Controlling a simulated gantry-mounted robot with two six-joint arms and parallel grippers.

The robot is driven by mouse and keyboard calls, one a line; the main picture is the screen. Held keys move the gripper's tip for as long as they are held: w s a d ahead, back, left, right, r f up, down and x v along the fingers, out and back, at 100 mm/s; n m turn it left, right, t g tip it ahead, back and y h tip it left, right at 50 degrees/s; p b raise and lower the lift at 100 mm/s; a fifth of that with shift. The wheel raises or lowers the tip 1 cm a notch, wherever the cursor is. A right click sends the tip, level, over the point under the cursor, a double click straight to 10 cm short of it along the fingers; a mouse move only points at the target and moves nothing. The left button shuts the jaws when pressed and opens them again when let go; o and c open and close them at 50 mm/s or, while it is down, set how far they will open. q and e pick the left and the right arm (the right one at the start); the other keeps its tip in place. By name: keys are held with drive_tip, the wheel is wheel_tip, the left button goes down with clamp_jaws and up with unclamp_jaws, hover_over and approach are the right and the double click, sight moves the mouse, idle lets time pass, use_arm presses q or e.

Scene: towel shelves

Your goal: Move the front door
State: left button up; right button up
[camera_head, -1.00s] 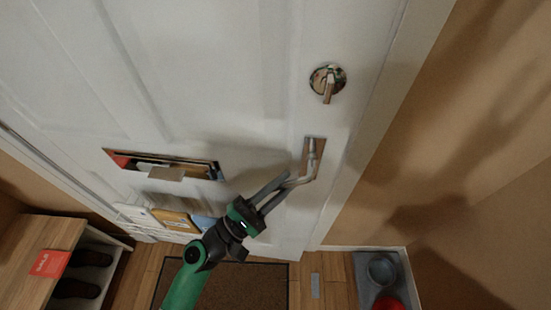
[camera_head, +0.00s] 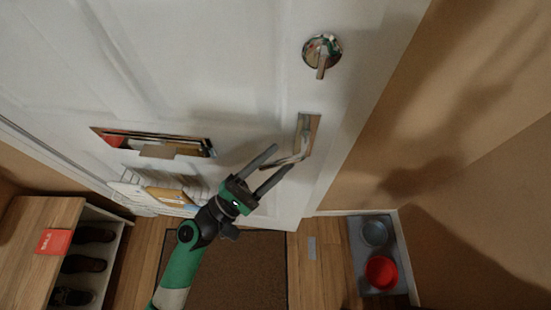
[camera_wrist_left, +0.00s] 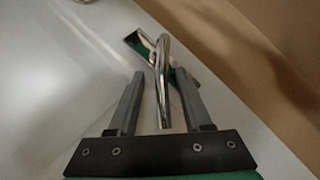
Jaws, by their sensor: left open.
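The white front door (camera_head: 225,75) fills the upper part of the head view. Its metal lever handle (camera_head: 304,138) sits on a plate near the door's right edge, below a round latch (camera_head: 322,52). My left gripper (camera_head: 284,157) is open at the handle. In the left wrist view the shiny lever (camera_wrist_left: 162,85) lies between the two spread fingers of the left gripper (camera_wrist_left: 160,75), with gaps visible beside it. I cannot tell whether the door stands ajar. My right gripper is not in view.
A letter slot (camera_head: 155,143) with mail in it is left of the handle. A wooden shoe shelf (camera_head: 35,215) stands lower left, a doormat (camera_head: 235,275) lies below, and a grey tray (camera_head: 398,252) with a red bowl (camera_head: 382,271) is lower right.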

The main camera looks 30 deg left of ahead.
use_arm(q)
drive_tip(key=b+v, duration=0.1)
drive_tip(key=v, duration=1)
drive_tip(key=shift+s, duration=0.15)
drive_tip(key=shift+a, duration=0.1)
